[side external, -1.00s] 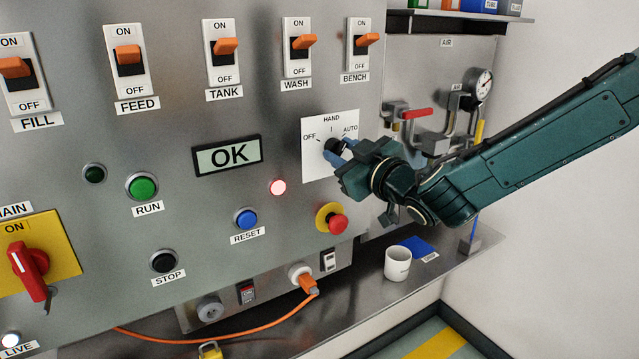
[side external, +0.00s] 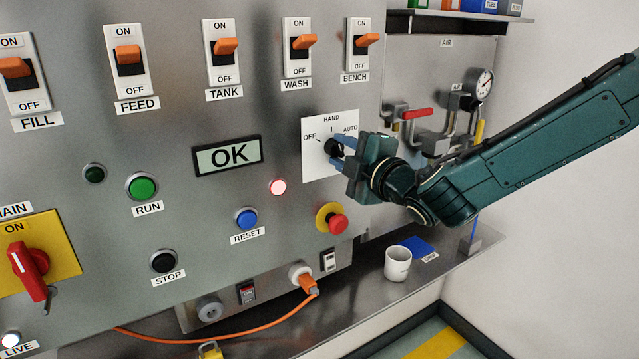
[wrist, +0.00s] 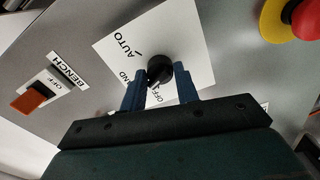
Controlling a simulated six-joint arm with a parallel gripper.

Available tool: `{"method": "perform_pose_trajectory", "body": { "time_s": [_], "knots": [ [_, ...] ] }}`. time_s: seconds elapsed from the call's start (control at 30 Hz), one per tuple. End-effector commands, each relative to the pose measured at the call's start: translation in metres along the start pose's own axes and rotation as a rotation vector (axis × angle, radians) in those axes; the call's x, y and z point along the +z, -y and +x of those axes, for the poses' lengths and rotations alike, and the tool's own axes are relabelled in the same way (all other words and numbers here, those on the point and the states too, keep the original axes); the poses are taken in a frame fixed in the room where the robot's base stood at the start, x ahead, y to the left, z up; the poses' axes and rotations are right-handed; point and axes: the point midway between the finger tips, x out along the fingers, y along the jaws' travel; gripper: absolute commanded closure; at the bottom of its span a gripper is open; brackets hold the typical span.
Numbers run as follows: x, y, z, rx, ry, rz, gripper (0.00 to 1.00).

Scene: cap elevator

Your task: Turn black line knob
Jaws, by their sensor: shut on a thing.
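The black knob (side external: 333,147) sits on a white plate (side external: 318,170) marked OFF, HAND and AUTO, on the grey panel. In the wrist view the round black knob (wrist: 159,70) shows between the tips of two blue fingers. My gripper (side external: 341,150) is at the knob, with its blue fingers shut on it. The wrist view shows my gripper (wrist: 159,88) with one finger on each side. The knob's pointer line is hidden, so I cannot tell its setting.
A red emergency button (side external: 337,223) on a yellow collar is just below the plate. Orange switches, such as BENCH (side external: 368,39), are above. A white mug (side external: 397,263) stands on the ledge below. A red-handled valve (side external: 416,114) is to the right.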

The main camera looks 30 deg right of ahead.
Motion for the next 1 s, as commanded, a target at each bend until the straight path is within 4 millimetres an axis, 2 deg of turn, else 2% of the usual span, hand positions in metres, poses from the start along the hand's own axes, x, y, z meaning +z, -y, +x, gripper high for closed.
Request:
{"method": "perform_pose_trajectory", "body": {
  "time_s": [0.6,1.0],
  "knots": [
    [-0.0001,0.0015,-0.0005,-0.003,-0.002,-0.547,0.92],
    [0.0001,0.0017,-0.0005,-0.004,-0.002,-0.693,0.92]
  ]
}}
